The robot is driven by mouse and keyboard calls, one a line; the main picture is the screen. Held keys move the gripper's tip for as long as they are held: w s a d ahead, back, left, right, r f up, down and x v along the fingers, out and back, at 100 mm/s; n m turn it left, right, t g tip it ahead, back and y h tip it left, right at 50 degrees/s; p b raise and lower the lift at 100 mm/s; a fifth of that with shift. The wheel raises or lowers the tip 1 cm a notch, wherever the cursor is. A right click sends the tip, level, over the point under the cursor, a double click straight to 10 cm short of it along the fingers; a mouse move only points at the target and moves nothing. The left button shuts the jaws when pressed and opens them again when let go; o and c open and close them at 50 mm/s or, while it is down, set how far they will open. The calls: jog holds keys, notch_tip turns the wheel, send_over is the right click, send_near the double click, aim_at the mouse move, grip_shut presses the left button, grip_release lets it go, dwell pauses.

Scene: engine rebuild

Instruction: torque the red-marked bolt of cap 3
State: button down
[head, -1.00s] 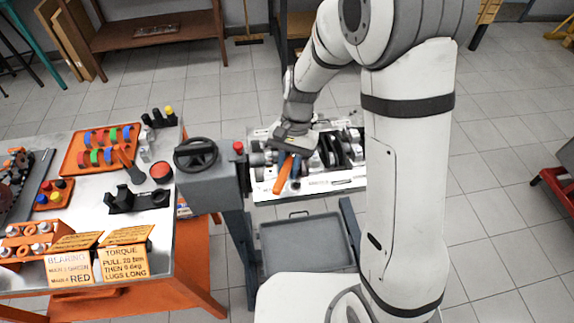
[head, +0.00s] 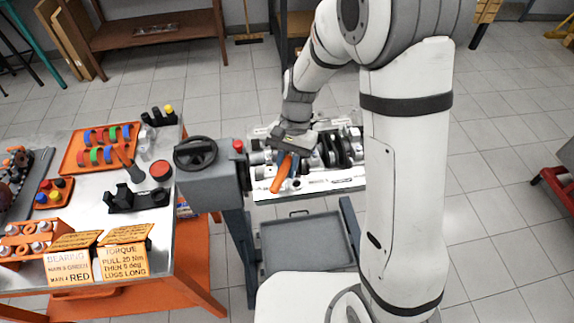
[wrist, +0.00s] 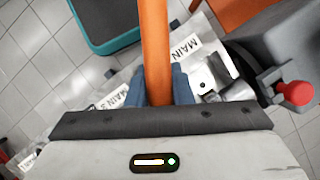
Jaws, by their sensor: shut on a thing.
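My gripper (head: 290,158) is over the left part of the engine block (head: 320,183) and shut on an orange tool handle, the torque wrench (head: 281,174). The handle points down toward the block's near edge in the head view. In the wrist view the orange handle (wrist: 154,45) stands between the two blue fingers of my gripper (wrist: 160,88). The wrench's head and the bolt under it are hidden by my gripper. Labels reading MAIN (wrist: 186,48) show on the block on both sides of the handle. I cannot make out cap 3 or its red mark.
A grey stand with a handwheel (head: 196,154) and a red knob (head: 238,146) is close left of my gripper. The red knob also shows in the wrist view (wrist: 296,93). A grey tray (head: 305,241) sits below the block. A parts bench (head: 90,215) is at left.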

jog(key=shift+w+a+m, duration=0.25)
jog(key=shift+a+m, duration=0.25)
jog(key=shift+a, duration=0.1)
jog(key=shift+w+a, duration=0.1)
jog(key=shift+a, duration=0.1)
jog(key=shift+w+a+m+y, duration=0.3)
jog(key=shift+a+m+y, duration=0.1)
jog(key=shift+a+m, duration=0.15)
jog(key=shift+w+a, duration=0.1)
jog(key=shift+a, duration=0.05)
dwell(0.3)
jog(key=shift+w+a+m+t, duration=0.3)
jog(key=shift+w+a+m, duration=0.05)
jog(key=shift+a+m, duration=0.2)
jog(key=shift+w+a+p, duration=0.1)
jog(key=shift+a+p, duration=0.05)
jog(key=shift+p, duration=0.15)
jog(key=shift+w+a+m+y, duration=0.3)
jog(key=shift+w+a+m, duration=0.1)
jog(key=shift+a+m, duration=0.15)
jog(key=shift+w+a+m+t+y+p, duration=0.35)
jog(key=shift+w+a+m+p, duration=0.3)
jog(key=shift+w+a+m, duration=0.45)
dwell(3.7)
